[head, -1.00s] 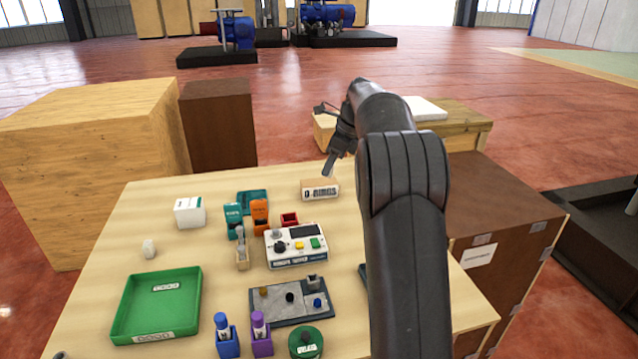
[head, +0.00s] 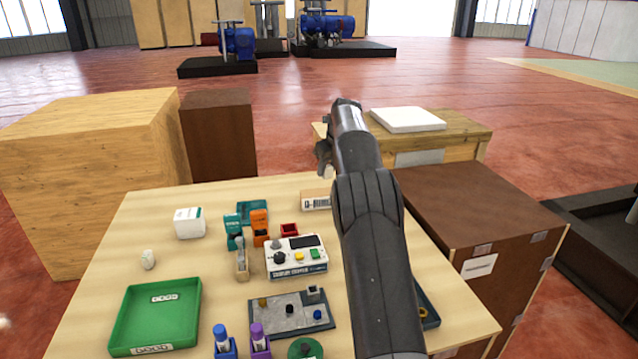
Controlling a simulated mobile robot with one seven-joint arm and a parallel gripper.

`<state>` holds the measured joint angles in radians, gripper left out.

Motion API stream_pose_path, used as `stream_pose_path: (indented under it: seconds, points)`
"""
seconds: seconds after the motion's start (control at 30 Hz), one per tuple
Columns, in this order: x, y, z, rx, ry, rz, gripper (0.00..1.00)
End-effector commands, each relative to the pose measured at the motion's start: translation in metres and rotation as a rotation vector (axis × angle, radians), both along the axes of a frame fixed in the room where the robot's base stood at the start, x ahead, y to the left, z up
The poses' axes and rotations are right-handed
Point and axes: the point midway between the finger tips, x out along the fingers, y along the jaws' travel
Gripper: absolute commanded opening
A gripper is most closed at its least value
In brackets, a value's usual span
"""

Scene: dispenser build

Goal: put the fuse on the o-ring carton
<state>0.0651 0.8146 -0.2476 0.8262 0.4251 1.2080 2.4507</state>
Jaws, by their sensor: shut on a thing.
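The o-ring carton (head: 314,201) is a small tan box with a white label, lying near the back edge of the table. My arm covers its right part. My gripper (head: 324,168) shows only in part, left of my arm and above the carton. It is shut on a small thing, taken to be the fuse. The fuse itself cannot be made out, as the hand and arm hide it. Whether it touches the carton cannot be told.
Left of the carton stand a red bin (head: 289,230), an orange holder (head: 259,225) and a white tester with buttons (head: 296,257). A green tray (head: 157,312) lies front left. A white box (head: 189,223) stands at the back left. Bare table surrounds it.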

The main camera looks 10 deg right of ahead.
Motion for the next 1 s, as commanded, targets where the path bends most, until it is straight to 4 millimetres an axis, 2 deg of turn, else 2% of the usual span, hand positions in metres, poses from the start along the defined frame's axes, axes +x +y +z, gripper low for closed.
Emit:
stream_pose_path:
  seconds: [0.1,0.2,0.33,0.6,0.93,0.97,1.0]
  points:
    - [0.011,0.015,-0.012,-0.001,0.001,0.002,0.09]
    - [0.015,0.021,-0.015,-0.001,0.0,0.0,0.09]
    - [0.016,0.022,-0.022,-0.001,0.0,-0.001,0.09]
    - [0.015,0.023,-0.056,0.0,0.001,0.0,0.09]
    - [0.016,0.022,-0.059,0.0,0.0,0.001,0.09]
    - [0.016,0.022,-0.06,-0.001,-0.001,0.001,0.31]
    - [0.016,0.022,-0.059,-0.001,-0.001,0.001,0.34]
